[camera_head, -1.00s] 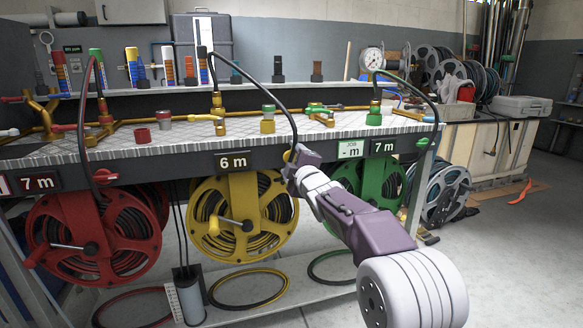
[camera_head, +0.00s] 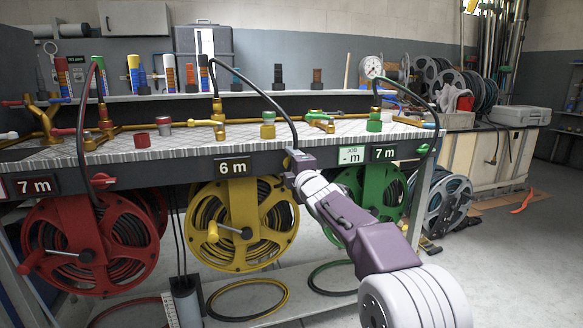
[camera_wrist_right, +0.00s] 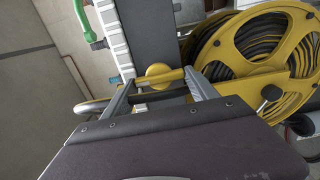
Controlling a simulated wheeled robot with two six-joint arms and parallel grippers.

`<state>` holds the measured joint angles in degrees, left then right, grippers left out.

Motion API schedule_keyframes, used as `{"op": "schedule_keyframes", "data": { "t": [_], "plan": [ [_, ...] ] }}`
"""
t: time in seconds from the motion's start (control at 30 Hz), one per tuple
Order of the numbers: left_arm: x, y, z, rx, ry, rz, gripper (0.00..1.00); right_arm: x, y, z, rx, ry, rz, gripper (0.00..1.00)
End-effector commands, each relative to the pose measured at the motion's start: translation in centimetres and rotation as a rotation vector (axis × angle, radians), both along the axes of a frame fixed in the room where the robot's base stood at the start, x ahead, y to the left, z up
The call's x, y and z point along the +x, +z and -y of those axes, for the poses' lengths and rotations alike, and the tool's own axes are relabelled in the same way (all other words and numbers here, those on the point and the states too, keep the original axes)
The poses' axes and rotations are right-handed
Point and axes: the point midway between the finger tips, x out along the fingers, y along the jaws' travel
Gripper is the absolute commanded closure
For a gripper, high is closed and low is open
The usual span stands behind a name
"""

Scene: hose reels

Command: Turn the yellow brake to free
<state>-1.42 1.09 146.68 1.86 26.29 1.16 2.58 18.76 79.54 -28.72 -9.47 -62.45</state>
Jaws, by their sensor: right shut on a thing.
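The yellow reel (camera_head: 243,222) hangs under the bench below the "6 m" sign (camera_head: 235,167). Its yellow brake shows in the right wrist view as a round yellow hub with a bar (camera_wrist_right: 158,71) across it. My right gripper (camera_wrist_right: 160,88) is shut on this brake, with one finger on each side of the bar. In the head view my right gripper (camera_head: 292,163) reaches the bench front just right of the "6 m" sign and hides most of the brake. The brake's exact angle is hard to tell. My left gripper is in neither view.
The red reel (camera_head: 90,240) with its red brake (camera_head: 103,181) is at left. The green reel (camera_head: 370,200) is partly behind my right arm. A black hose (camera_head: 265,95) arches over the bench to the yellow reel. Open floor lies at right.

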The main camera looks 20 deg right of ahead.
Motion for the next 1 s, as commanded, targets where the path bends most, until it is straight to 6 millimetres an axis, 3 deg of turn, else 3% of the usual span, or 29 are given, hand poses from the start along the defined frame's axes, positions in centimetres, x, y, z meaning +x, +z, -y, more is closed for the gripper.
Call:
{"op": "schedule_keyframes", "data": {
  "t": [0.13, 0.17, 0.23, 0.63, 1.0],
  "plan": [
    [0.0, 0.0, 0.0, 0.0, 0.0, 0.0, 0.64, 0.0, -0.1, 0.0, -0.004, 0.0, -0.003, 0.73],
    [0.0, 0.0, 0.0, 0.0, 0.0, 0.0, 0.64, 0.0, -0.1, 0.0, -0.004, 0.0, -0.003, 0.3],
    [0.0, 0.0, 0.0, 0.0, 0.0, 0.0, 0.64, 0.0, -0.1, 0.0, -0.003, 0.0, -0.003, 0.11],
    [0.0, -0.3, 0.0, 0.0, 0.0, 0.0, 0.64, -0.8, -0.1, 0.0, -0.001, 0.0, -0.001, 0.11],
    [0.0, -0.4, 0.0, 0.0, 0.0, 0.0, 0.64, -7.9, 0.1, 0.3, -0.002, -0.001, -0.001, 0.11]
  ]
}}
